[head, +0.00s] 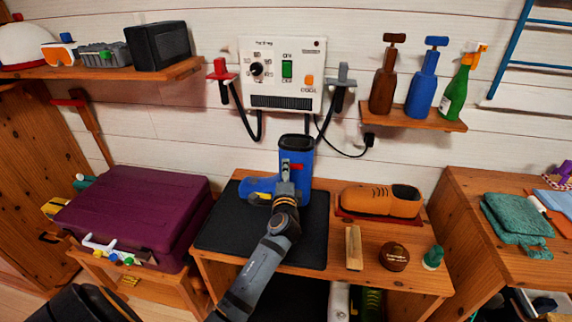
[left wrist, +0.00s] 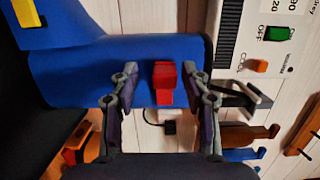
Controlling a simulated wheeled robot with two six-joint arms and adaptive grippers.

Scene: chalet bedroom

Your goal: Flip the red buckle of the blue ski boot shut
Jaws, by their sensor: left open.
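The blue ski boot (head: 304,153) stands upright on a black mat (head: 262,233) on the wooden bench, toe to the left. Its red buckle (head: 297,167) is on the upper shaft, partly hidden by my left gripper (head: 291,172) in the head view. In the left wrist view the boot (left wrist: 85,68) lies across the picture. The red buckle (left wrist: 164,84) shows between the two spread fingers of my left gripper (left wrist: 160,76), with a gap on each side. A yellow buckle (left wrist: 27,12) is lower on the boot. My right gripper is in neither view.
An orange-brown shoe (head: 382,200), a brush (head: 354,248), a round tin (head: 394,257) and a green-topped item (head: 433,257) are right of the mat. A purple suitcase (head: 135,210) is at left. A control panel (head: 283,75) with two hoses is on the wall behind.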

